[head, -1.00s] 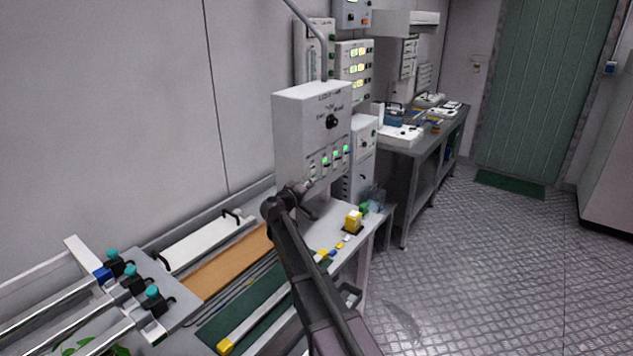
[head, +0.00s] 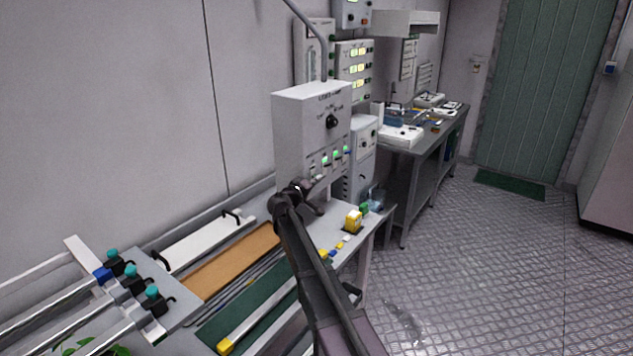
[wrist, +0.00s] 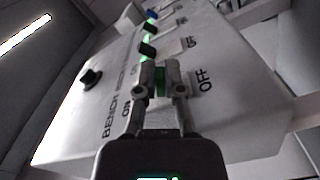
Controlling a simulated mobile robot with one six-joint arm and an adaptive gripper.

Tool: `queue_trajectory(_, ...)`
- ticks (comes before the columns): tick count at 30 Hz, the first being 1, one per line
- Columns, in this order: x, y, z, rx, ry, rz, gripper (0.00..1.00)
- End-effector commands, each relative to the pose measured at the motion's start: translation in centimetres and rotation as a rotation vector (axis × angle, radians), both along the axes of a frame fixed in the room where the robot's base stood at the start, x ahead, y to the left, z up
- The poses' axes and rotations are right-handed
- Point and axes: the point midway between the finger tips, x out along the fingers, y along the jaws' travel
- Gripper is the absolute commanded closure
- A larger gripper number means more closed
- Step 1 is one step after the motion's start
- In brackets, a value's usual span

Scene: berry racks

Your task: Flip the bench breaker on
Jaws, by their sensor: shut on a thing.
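A pale breaker box (head: 300,140) stands at the back of the near bench, with a dark knob and a row of small levers below it. The wrist view shows its face (wrist: 215,100) close up, with "BENCH", "ON" and "OFF" lettering. My gripper (wrist: 161,88) is at the nearest lever, and its fingers are closed about this green bench breaker lever (wrist: 160,78). The fingers hide most of the lever, so its exact tilt is unclear. In the head view my gripper (head: 316,197) is just below the row, partly hidden by my arm.
Other levers, a black one (wrist: 147,50) and a blue-tipped one (wrist: 151,14), stand close beyond my fingers. A yellow block (head: 353,221) sits on the bench right of my arm. Clamped tubes (head: 125,285) lie at lower left. The floor to the right is clear.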

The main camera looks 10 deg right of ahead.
Motion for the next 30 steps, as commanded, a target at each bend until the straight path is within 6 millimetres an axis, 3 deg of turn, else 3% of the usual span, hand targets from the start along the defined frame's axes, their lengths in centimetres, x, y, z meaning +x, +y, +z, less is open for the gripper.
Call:
queue_trajectory(14, -0.1, -0.1, 0.4, -0.079, 0.079, 0.0, 1.0)
queue_trajectory(30, -0.2, -0.2, 1.7, -0.399, 0.399, 0.0, 1.0)
